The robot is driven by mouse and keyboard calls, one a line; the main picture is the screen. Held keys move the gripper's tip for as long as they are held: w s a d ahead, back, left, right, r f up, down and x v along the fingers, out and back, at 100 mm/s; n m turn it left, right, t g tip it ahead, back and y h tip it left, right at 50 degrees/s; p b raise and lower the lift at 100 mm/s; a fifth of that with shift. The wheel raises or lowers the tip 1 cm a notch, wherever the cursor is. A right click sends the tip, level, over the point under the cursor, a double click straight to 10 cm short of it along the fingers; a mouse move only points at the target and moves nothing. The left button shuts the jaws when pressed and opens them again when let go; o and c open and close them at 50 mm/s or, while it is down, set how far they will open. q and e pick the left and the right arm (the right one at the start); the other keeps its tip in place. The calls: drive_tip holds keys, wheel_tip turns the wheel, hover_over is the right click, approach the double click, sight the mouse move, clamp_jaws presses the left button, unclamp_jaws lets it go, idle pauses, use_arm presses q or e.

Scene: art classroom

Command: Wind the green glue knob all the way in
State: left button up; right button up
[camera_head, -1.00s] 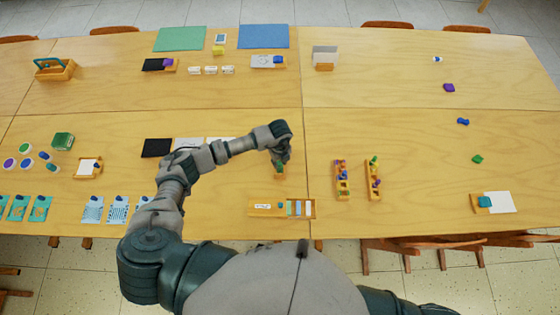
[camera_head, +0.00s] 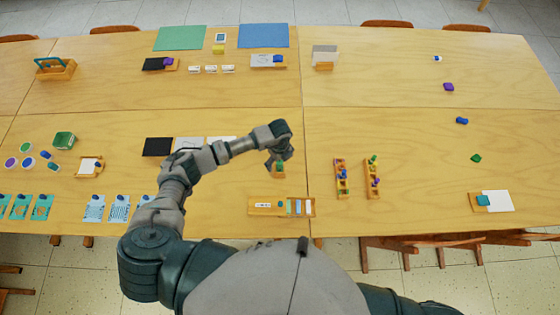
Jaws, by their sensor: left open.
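The green glue knob (camera_head: 279,168) shows as a small green patch at the middle of the near table, on a small orange wooden holder (camera_head: 279,176). My left gripper (camera_head: 276,164) points down right at the knob. Its fingers are open and hide part of the knob. I cannot tell whether they touch it. My right gripper is out of view.
An orange tray with coloured strips (camera_head: 267,207) lies just in front of the holder. Two wooden racks with small coloured pieces (camera_head: 341,190) stand to the right. A black sheet (camera_head: 157,147) lies to the left.

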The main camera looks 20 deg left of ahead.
use_arm(q)
drive_tip(key=shift+r, duration=0.1)
idle(0.3)
drive_tip(key=shift+r+p, duration=2.45)
drive_tip(key=shift+r, duration=0.5)
drive_tip(key=shift+f, duration=0.1)
